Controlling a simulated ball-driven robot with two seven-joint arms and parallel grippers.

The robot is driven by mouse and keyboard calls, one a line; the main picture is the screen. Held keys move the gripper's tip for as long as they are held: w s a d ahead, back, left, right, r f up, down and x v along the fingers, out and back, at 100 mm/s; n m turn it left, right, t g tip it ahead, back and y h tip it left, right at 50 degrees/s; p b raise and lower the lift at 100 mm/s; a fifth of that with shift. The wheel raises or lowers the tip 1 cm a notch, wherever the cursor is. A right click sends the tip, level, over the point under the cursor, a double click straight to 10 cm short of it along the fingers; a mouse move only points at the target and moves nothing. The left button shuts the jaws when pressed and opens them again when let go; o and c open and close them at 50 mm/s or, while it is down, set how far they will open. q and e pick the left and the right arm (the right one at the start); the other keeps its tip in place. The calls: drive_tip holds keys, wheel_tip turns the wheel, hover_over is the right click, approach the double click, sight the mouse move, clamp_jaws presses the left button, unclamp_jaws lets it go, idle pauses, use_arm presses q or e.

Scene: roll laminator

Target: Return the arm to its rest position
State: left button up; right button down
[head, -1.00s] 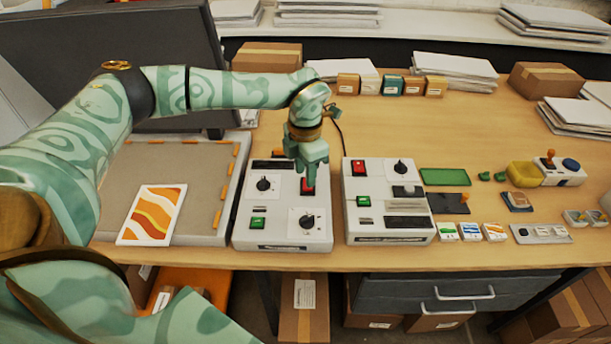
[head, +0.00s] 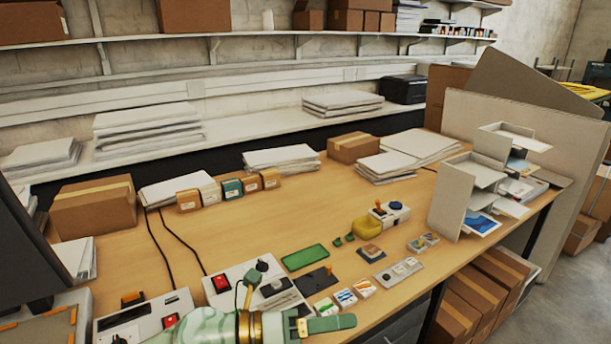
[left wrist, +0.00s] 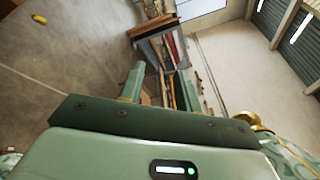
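My left arm comes in at the bottom of the head view. Its green gripper (head: 327,325) points right, low in front of the table's near edge, with nothing held. In the left wrist view the two fingers (left wrist: 160,84) stand apart with a gap between them. The left control box (head: 150,312) with a red switch (head: 171,320) is partly hidden by my arm. The right control box (head: 247,286), with its own red switch (head: 221,283), sits beside it, also partly covered. My right gripper is not in view.
The wooden table (head: 310,222) holds a green mat (head: 305,257), small cards, a joystick box (head: 390,214) and a paper sorter (head: 453,203). A cardboard box (head: 95,208) and paper stacks line the back. A dark panel (head: 25,255) stands at far left.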

use_arm(q)
drive_tip(key=w+a+r+n+t+y, duration=0.35)
drive_tip(key=a+r+n+t, duration=0.25)
drive_tip(key=n+t, duration=0.75)
drive_tip(key=w+a+f+n+t+y, duration=0.2)
drive_tip(key=a+f+n+t+y, duration=0.1)
drive_tip(key=a+n+y, duration=0.5)
drive_tip(key=s+a+f+n+g+y, duration=0.35)
drive_tip(key=a+f+n+y, duration=0.4)
drive_tip(key=a, duration=0.25)
drive_tip(key=s+a+f+n+g+y, duration=0.35)
drive_tip(key=s+a+f+g, duration=0.6)
drive_tip(key=s+f, duration=0.45)
drive_tip(key=s+d+f+n+g+h+b, duration=0.1)
drive_tip(key=f+b, duration=0.1)
drive_tip(key=f, duration=0.8)
drive_tip(key=s+d+f+g+h+b, duration=0.1)
drive_tip(key=s+d+f+b, duration=0.1)
drive_tip(key=f, duration=0.8)
drive_tip(key=s+d+f+n+h+b, duration=0.1)
drive_tip(key=f+h+b, duration=0.15)
drive_tip(key=f, duration=0.85)
drive_tip(key=s+f+n+g+b, duration=0.2)
drive_tip(key=s+f+b, duration=0.4)
drive_tip(key=s+f, duration=1.4)
drive_tip(key=shift+s+d+f+g+h, duration=0.2)
drive_tip(key=shift+f+g+h, duration=0.1)
drive_tip(key=shift+f+g, duration=0.4)
